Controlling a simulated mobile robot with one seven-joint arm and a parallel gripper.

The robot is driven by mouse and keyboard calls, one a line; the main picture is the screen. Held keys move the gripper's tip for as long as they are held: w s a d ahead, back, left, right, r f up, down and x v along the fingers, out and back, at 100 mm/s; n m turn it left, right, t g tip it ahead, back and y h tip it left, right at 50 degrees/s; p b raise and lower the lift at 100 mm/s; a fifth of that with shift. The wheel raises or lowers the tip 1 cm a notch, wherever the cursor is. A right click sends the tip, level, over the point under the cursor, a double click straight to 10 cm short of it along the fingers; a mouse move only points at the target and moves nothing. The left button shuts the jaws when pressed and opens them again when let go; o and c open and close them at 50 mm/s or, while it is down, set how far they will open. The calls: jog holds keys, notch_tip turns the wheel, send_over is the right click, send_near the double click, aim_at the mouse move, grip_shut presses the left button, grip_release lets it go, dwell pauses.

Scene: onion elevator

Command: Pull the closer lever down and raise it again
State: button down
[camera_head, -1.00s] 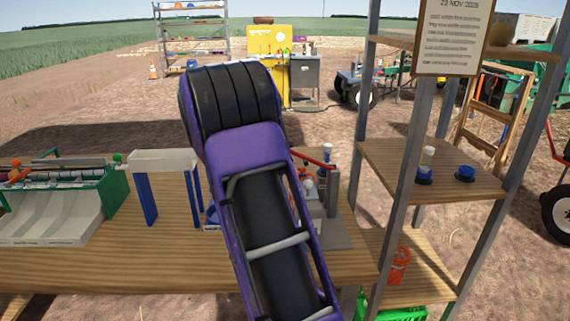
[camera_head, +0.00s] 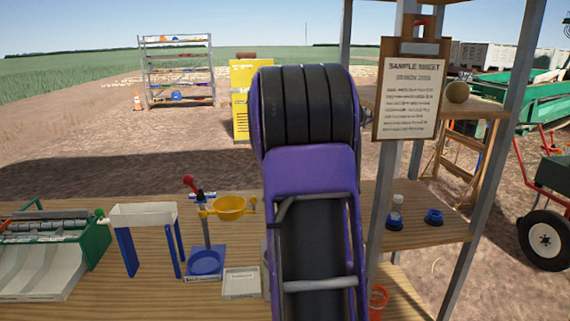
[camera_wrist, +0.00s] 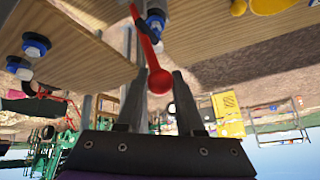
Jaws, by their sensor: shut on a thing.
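The closer's red lever (camera_wrist: 150,46) shows in the wrist view, with its round red knob between the two grey fingers of my gripper (camera_wrist: 159,74). My gripper is shut on the lever near the knob. In the head view my purple and black arm hides my gripper, the lever and the closer's body.

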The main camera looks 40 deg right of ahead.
jog(key=shift+s+d+r+y+p, duration=0.1)
jog(key=shift+s+d+y+p, duration=0.3)
jog(key=shift+d+p, duration=0.25)
jog(key=shift+d, duration=0.1)
jog(key=c, duration=0.5)
grip_release()
jog(key=shift+c, duration=0.2)
jog(key=v, duration=1.7)
jog(key=shift+s, duration=0.35)
jog(key=shift+r, duration=0.1)
